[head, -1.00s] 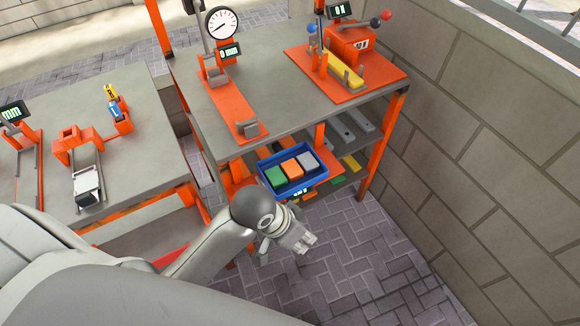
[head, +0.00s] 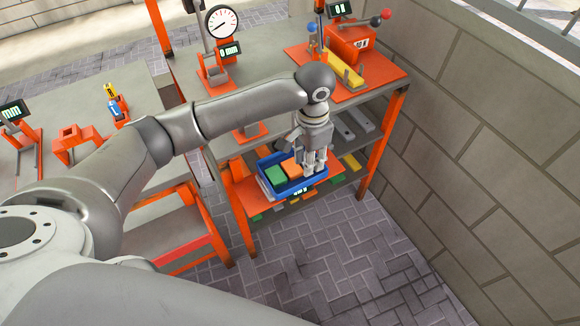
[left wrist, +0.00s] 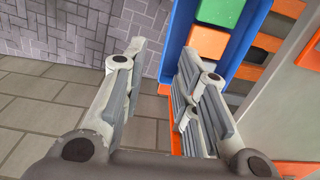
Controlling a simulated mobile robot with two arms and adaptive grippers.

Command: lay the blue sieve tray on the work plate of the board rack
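The blue sieve tray (head: 290,194) holds a green block (head: 275,175) and an orange block (head: 291,167). It is at the orange plate (head: 243,197) on the rack's lower level; I cannot tell whether it rests flat there. My left gripper (head: 313,168) points down at the tray's right end and hides part of it. In the left wrist view the left gripper (left wrist: 155,72) has its fingers apart. The tray's blue wall (left wrist: 178,35) runs beside and behind the right-hand finger; contact is unclear. My right gripper is out of view.
The rack's grey top (head: 265,70) carries a dial gauge stand (head: 221,50) and an orange press (head: 347,45). Orange posts (head: 383,140) flank the lower shelf. A block wall (head: 480,130) stands close on the right. The paved floor (head: 360,260) in front is clear.

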